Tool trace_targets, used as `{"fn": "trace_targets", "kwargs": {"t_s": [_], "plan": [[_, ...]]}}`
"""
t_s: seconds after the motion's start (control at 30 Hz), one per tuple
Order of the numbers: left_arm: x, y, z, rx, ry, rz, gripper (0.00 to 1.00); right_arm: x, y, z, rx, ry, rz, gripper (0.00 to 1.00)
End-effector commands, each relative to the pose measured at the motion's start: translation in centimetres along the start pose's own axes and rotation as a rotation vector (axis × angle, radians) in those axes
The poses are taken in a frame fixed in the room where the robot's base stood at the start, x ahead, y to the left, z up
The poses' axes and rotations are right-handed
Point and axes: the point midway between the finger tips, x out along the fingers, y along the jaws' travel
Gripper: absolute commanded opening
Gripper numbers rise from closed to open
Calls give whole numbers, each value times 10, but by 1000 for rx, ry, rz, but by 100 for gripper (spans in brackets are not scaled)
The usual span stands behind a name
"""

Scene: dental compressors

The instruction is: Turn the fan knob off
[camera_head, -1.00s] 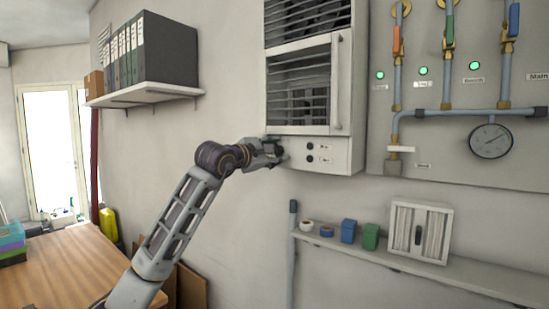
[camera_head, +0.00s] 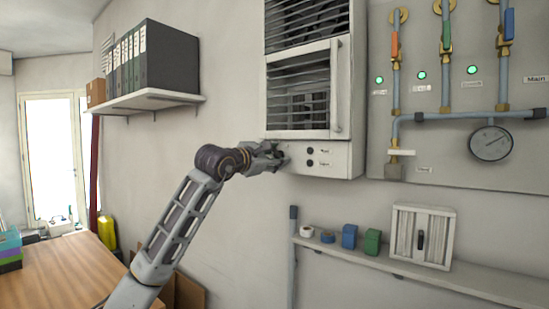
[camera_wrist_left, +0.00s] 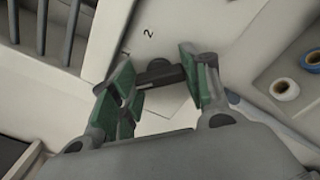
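The fan knob (camera_wrist_left: 160,73) is a dark bar-shaped handle on the pale front panel of the fan unit. In the left wrist view it lies between the green-padded fingers of my left gripper (camera_wrist_left: 161,82), which appear to touch both its ends. The numbers 1 and 2 are printed on the panel beside it. In the head view my left gripper (camera_head: 278,157) is at the lower left of the white fan unit (camera_head: 330,158) and hides the knob. My right gripper is not in view.
Two small dark buttons (camera_head: 310,157) sit on the panel right of my gripper. A shelf (camera_head: 470,284) with tape rolls and small boxes runs below. Pipes and a gauge (camera_head: 490,143) are on the right wall. A binder shelf (camera_head: 150,98) hangs left.

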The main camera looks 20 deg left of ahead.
Motion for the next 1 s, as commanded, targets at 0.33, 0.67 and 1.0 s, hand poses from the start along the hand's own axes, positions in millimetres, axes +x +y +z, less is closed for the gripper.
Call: {"fn": "trace_targets", "kwargs": {"t_s": [0.33, 0.67, 1.0], "plan": [[0, -1, 0, 0, 0, -1, 55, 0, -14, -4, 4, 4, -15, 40], [-9, 0, 0, 1, -1, 1, 55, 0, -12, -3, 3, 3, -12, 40], [-41, 0, -1, 2, 1, 1, 55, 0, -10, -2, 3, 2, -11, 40]]}}
